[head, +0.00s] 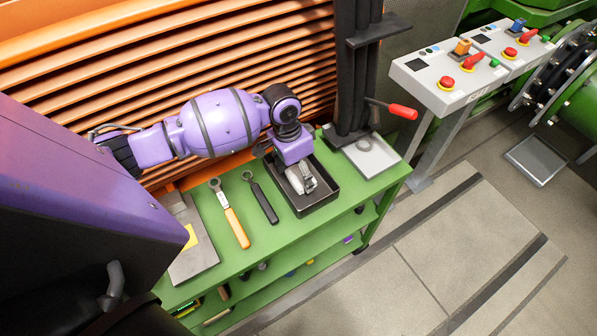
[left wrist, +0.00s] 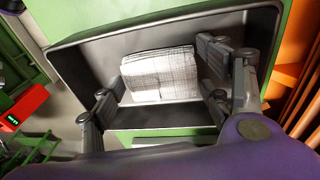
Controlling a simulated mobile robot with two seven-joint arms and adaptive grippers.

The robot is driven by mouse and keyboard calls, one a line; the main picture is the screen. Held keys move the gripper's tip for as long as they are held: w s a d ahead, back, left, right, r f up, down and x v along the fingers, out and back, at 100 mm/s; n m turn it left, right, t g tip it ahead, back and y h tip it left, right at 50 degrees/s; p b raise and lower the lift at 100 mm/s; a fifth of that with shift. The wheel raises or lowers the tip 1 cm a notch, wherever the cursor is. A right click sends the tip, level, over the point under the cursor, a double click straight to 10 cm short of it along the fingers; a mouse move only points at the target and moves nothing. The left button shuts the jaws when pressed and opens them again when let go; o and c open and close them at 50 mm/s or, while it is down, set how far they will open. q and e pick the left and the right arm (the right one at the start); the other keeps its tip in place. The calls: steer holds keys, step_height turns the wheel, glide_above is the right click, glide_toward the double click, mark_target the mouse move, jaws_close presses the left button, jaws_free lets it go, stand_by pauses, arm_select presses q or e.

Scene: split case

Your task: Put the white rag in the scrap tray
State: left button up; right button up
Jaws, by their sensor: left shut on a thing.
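The white rag (left wrist: 160,76) shows in the left wrist view as a pale bundle with a fine dark grid pattern. My left gripper (head: 304,178) is shut on it, with fingers at both sides of it. Gripper and rag are inside the walls of a black open tray (head: 320,201) on the green bench. The tray's dark wall also shows in the left wrist view (left wrist: 88,62). In the head view the rag is mostly hidden by the gripper. I cannot tell whether the rag touches the tray floor. My right gripper is not in view.
A ring spanner with an orange handle (head: 236,226) and a dark-handled one (head: 262,203) lie left of the tray. Orange slats (head: 150,60) rise behind.

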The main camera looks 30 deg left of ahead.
mark_target(292, 173)
arm_select(q)
steer(key=o, duration=1.1)
steer(key=shift+f, duration=0.15)
step_height(292, 173, up, 12)
steer(key=a, duration=0.2)
steer(key=shift+s+p, duration=0.15)
steer(key=shift+p, duration=0.3)
